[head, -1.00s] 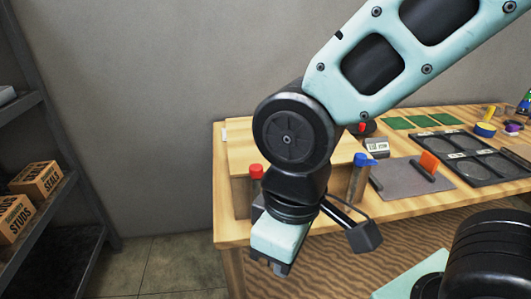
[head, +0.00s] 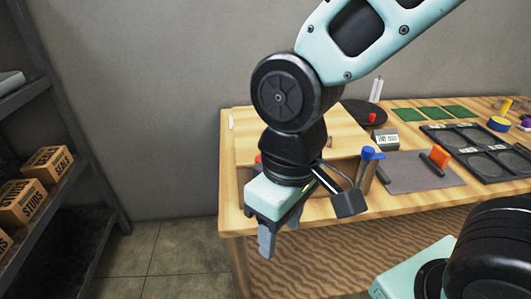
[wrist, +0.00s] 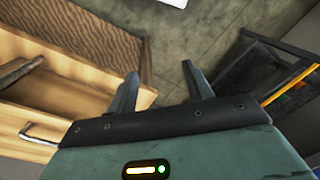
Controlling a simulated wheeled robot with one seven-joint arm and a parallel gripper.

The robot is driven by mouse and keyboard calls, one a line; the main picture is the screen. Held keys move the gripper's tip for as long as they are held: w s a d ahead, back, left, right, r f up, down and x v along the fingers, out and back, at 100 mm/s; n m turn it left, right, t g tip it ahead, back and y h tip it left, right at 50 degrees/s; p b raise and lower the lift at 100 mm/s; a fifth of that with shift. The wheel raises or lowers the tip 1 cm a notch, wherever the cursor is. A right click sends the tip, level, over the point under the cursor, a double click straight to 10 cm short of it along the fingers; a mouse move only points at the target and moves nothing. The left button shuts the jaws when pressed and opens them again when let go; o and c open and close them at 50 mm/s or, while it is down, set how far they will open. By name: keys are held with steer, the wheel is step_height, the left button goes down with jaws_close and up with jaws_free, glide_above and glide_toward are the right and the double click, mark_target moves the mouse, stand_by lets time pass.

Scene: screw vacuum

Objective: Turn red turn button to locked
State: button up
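My gripper (head: 280,240) hangs in front of the wooden workbench (head: 231,228) near its left front corner. The wrist view shows the gripper (wrist: 160,70) with its two fingers apart and nothing between them. A red cap (head: 258,158) shows behind my wrist, on the bench's left part; its post is mostly hidden by my gripper. A smaller red piece (head: 372,118) sits farther back, by a black round base. I cannot tell which red part is the turn button, or which way it is turned. Neither red part shows in the wrist view.
A blue-topped post (head: 372,153) stands just right of my wrist. A grey mat (head: 410,175) with an orange upright piece (head: 439,157) and black trays (head: 465,135) lie farther right. A shelf with boxes (head: 48,163) stands at left; floor between is clear.

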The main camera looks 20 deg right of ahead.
steer(key=w+d+r+m+g+y+p, duration=0.1)
steer(key=w+r+m+p, duration=0.35)
steer(key=w, duration=0.25)
steer(key=w+d+r+m+g+p, duration=0.1)
steer(key=w+d+r+m+p, duration=0.15)
steer(key=w+r+m, duration=0.35)
steer(key=w+d+r+m+y+p, duration=0.2)
steer(key=w+d+m+p, duration=0.5)
steer(key=w, duration=0.5)
steer(key=shift+m, duration=0.25)
steer(key=x, duration=0.5)
steer(key=p+x, duration=0.1)
steer(key=x, duration=0.5)
steer(key=d+p+x, duration=0.1)
steer(key=x, duration=0.4)
steer(key=shift+a+f, duration=0.15)
steer(key=shift+f, duration=0.3)
steer(key=shift+c, duration=0.2)
steer(key=c, duration=0.9)
